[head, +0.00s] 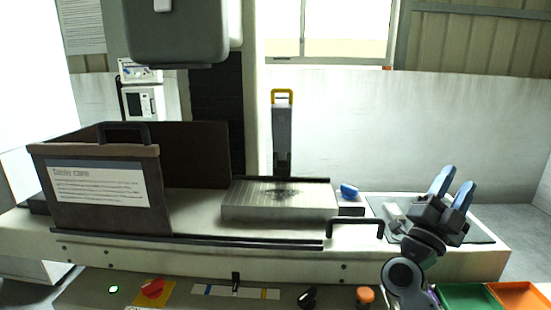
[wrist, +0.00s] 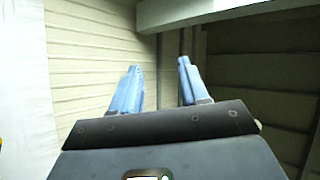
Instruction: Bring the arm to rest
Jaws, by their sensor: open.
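My gripper (head: 453,188) is at the right of the head view, raised above the right end of the machine bed. Its two blue fingers point up and are spread apart with nothing between them. In the wrist view the gripper (wrist: 160,90) is also open and empty, with cream ribbed wall panels behind it. My forearm comes up from the lower right and hides part of the grey mat (head: 478,232) on the bed.
A brown guard box (head: 100,190) with a printed sign stands at the left. A metal block (head: 280,198) sits mid-bed, with a blue item (head: 349,191) beside it. A black handle (head: 355,222) is at the front edge. Green (head: 467,297) and orange (head: 518,295) trays lie lower right.

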